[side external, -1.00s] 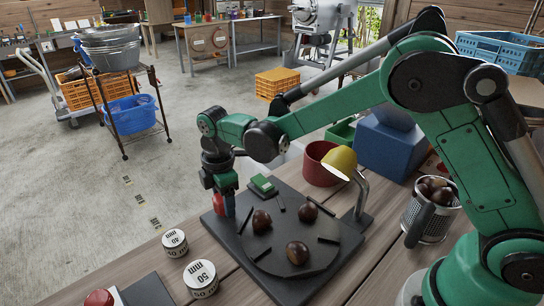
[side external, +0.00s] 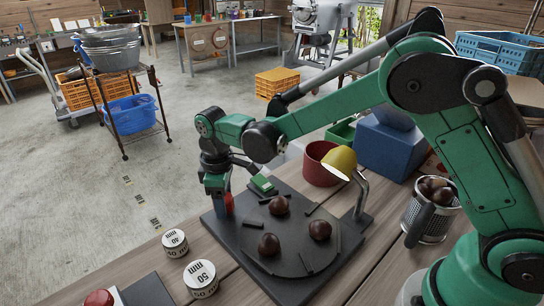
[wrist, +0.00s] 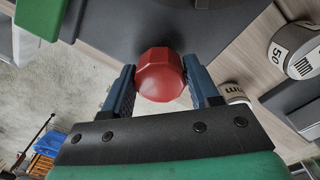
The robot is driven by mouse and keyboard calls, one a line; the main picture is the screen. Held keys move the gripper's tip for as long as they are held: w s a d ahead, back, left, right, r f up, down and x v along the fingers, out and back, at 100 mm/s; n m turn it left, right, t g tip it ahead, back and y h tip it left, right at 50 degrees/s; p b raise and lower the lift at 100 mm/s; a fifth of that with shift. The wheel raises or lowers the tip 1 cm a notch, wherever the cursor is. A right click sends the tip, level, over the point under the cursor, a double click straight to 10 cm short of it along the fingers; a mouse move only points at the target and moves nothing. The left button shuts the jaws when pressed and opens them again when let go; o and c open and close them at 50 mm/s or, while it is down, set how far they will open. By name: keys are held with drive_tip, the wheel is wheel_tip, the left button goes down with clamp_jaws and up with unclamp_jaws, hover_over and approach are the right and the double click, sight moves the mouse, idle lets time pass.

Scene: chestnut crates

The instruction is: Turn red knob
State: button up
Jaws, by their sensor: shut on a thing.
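The red knob (side external: 229,206) stands at the left corner of a dark base plate (side external: 262,281). In the wrist view the faceted knob (wrist: 160,76) sits between the two blue fingers. My gripper (side external: 222,203) points down over that corner and is shut on the knob; it also shows in the wrist view (wrist: 163,88). A dark round disc (side external: 296,259) on the plate carries three brown chestnuts (side external: 279,206) and thin dark bars. My fingers partly hide the knob in the side view.
A green block (side external: 263,185) stands at the plate's back edge. A yellow-headed lamp (side external: 339,163) rises at its right. A red pot (side external: 320,164), a blue box (side external: 388,150) and a metal basket of chestnuts (side external: 430,226) stand behind and right.

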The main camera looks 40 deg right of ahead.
drive_tip(key=m, duration=0.4)
drive_tip(key=shift+a+m, duration=0.1)
drive_tip(key=shift+m, duration=1.9)
drive_tip(key=o, duration=1.3)
drive_tip(key=shift+c, duration=0.2)
drive_tip(key=shift+r, duration=2.85)
